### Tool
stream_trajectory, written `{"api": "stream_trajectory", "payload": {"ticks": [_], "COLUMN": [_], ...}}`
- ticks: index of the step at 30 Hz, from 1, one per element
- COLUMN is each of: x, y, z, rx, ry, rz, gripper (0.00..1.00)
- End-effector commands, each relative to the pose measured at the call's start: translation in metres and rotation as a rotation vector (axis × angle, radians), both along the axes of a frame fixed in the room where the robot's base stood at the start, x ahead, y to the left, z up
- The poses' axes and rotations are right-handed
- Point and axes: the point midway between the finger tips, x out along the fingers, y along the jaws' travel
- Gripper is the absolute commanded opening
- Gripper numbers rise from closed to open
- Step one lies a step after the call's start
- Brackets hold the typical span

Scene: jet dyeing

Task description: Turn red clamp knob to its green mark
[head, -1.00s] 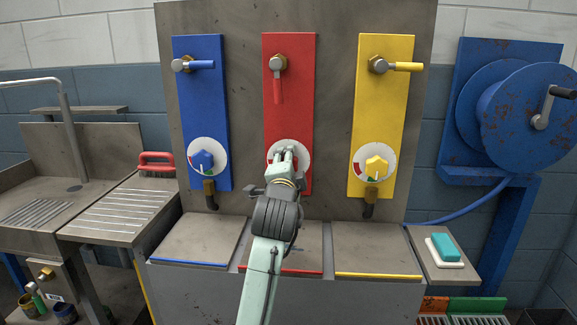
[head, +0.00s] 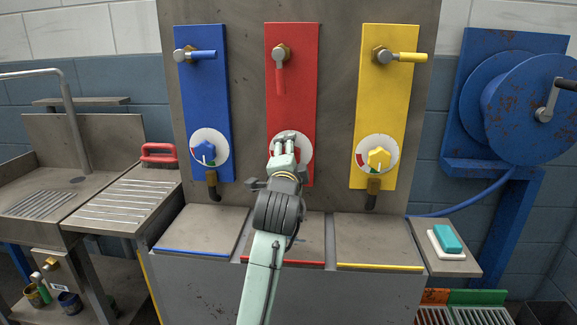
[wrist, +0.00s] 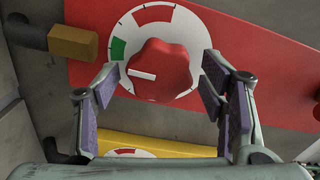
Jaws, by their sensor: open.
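The red clamp knob (wrist: 160,70) sits on a white round dial (wrist: 190,32) on the red panel (head: 291,100). In the wrist view its white pointer line points left, just below the green mark (wrist: 118,49) on the dial's left edge. A red mark (wrist: 152,15) is at the dial's top. My gripper (wrist: 163,85) is open, with one finger on each side of the knob; I cannot tell whether either finger touches it. In the head view my gripper (head: 284,140) covers most of the knob and dial.
A blue panel (head: 203,95) stands left and a yellow panel (head: 388,100) right, each with a knob and lever. A red lever (head: 280,75) is above the red dial. A brass fitting (wrist: 72,43) is beside the dial in the wrist view.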

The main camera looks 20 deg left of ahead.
Motion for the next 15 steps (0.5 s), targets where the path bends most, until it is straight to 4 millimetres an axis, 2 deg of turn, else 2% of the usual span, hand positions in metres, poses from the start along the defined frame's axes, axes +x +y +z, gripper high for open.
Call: {"api": "stream_trajectory", "payload": {"ticks": [9,15], "x": [-0.064,-0.094], "y": [-0.017,-0.027], "z": [0.000,0.000], "rx": [0.000,-0.001], "ry": [-0.003,-0.001], "rz": [0.002,0.001], "gripper": [0.65,0.65]}}
